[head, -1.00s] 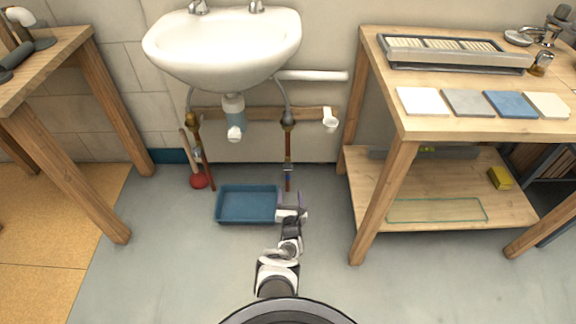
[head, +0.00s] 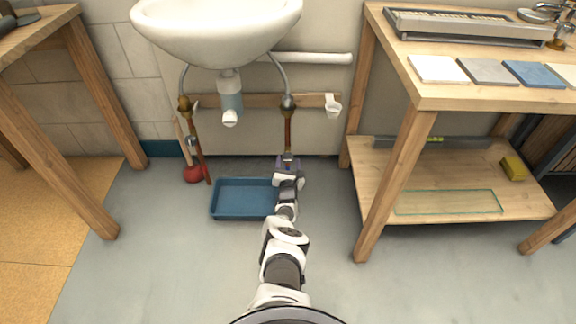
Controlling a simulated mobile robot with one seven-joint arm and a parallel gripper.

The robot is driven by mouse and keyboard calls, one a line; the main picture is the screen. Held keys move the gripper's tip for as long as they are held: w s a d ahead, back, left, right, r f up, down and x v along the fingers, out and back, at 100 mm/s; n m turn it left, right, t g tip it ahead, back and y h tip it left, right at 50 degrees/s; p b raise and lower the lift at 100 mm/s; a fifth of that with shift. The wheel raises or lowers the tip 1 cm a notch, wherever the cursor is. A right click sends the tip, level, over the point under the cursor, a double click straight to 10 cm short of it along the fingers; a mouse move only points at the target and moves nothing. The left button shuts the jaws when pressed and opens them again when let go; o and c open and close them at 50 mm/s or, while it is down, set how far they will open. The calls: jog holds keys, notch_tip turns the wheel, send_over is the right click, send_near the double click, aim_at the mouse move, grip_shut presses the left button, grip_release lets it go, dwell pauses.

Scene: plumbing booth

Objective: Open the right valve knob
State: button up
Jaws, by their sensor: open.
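Under the sink, the right copper pipe (head: 288,128) rises to a round grey valve fitting (head: 288,103), where a grey hose joins. The left pipe has a brass valve fitting (head: 184,104) at the same height. My gripper (head: 289,160) is open, in front of the lower end of the right pipe and well below the grey fitting. It hides that part of the pipe, including a small blue-grey part seen there earlier. Whether the fingers touch the pipe cannot be told.
A blue tray (head: 243,198) lies on the floor left of my arm. A red plunger (head: 193,173) stands by the left pipe. The sink (head: 215,25) and drain trap (head: 230,100) are above. A wooden workbench (head: 400,160) stands right; floor between it and my arm is clear.

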jog(key=shift+w+f+b, duration=0.2)
jog(key=shift+w+b, duration=0.5)
jog(key=shift+w, duration=0.15)
jog(key=shift+w+r+b, duration=0.2)
jog(key=shift+w+b, duration=0.15)
jog(key=shift+w, duration=0.15)
jog(key=c, duration=1)
